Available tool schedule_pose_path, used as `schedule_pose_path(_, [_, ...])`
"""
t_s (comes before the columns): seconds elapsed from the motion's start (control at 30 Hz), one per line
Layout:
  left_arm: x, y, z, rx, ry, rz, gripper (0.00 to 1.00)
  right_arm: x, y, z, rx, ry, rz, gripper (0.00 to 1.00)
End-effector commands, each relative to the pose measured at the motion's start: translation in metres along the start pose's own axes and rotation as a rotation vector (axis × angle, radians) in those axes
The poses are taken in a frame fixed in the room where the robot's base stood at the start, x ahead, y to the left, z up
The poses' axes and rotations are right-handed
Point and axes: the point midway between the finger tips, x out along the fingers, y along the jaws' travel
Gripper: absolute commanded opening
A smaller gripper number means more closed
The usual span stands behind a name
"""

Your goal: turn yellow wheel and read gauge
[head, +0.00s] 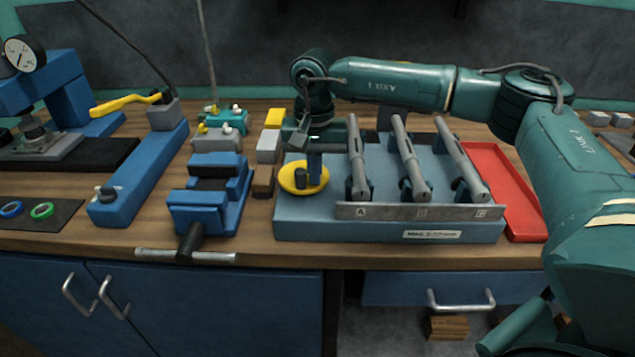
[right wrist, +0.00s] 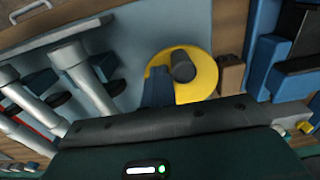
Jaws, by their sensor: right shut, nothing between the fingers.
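The yellow wheel (head: 318,184) is a flat disc at the left end of the grey-blue block in the head view. A dark upright knob (head: 301,179) stands on it. The wheel (right wrist: 205,85) and knob (right wrist: 183,67) also show in the right wrist view. My right gripper (head: 315,178) points down over the wheel, its blue fingers shut and empty, close beside the knob. I cannot tell whether they touch it. The fingers (right wrist: 158,88) partly cover the wheel. A round white-faced gauge (head: 22,54) sits at the far left; its reading is too small to tell. My left gripper is out of view.
Three grey tubes stand tilted behind the A, B, C plate (head: 420,211), right of the wheel. A red tray (head: 508,195) lies farther right. A blue vise (head: 208,200) and a blue fixture with a yellow lever (head: 125,102) stand left.

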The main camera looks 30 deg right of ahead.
Motion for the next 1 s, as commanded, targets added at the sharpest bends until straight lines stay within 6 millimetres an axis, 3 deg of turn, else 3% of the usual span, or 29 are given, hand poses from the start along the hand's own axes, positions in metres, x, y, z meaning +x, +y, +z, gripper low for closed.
schedule_pose_path(0.77, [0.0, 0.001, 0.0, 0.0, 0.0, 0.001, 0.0, 0.0, -0.024, 0.001, -0.002, -0.001, -0.001, 0.0])
schedule_pose_path(1.0, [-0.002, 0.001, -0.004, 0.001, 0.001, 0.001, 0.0, -0.006, -0.023, 0.0, -0.001, -0.001, -0.001, 0.0])
